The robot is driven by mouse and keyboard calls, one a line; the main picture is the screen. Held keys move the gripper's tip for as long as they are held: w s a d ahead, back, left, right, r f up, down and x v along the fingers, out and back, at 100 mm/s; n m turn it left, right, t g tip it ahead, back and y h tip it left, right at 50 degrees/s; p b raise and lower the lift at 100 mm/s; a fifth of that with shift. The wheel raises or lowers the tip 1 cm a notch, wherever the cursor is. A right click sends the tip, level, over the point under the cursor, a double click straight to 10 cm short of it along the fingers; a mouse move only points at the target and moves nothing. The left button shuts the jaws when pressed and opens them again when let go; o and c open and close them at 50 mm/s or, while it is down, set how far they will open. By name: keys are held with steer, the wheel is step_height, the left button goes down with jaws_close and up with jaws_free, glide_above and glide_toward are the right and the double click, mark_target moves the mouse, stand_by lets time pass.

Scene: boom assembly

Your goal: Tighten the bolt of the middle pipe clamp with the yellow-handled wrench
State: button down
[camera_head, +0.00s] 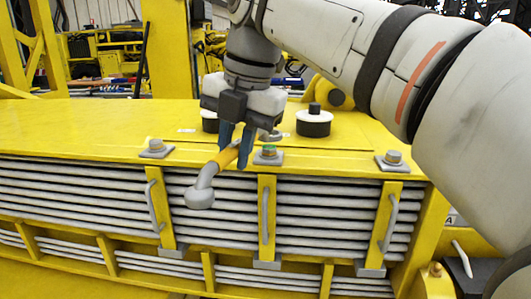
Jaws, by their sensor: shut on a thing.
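My gripper (235,150) has blue fingers, shut on the yellow handle of the wrench (226,157). The wrench slants, with one large grey end (201,196) hanging at the lower left in front of the pipes. A small grey part behind the fingers may be its other end; my fingers partly hide it. The middle pipe clamp (263,190) is a yellow upright with a grey handle. Its bolt (268,150), with a greenish top, stands on a grey plate just right of my fingers. I cannot tell whether the wrench touches it.
The left clamp's bolt (156,145) and right clamp's bolt (393,157) stand on the same yellow boom edge (90,125). White-and-black round caps (314,122) stand behind my gripper. Rows of grey pipes (330,210) run below. Clamp handles stick out in front.

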steer(key=shift+r, duration=0.6)
steer(key=shift+a+v, duration=0.15)
steer(key=shift+v, duration=0.6)
steer(key=shift+a+v, duration=0.2)
steer(key=shift+v, duration=0.5)
steer(key=shift+w+r, duration=0.1)
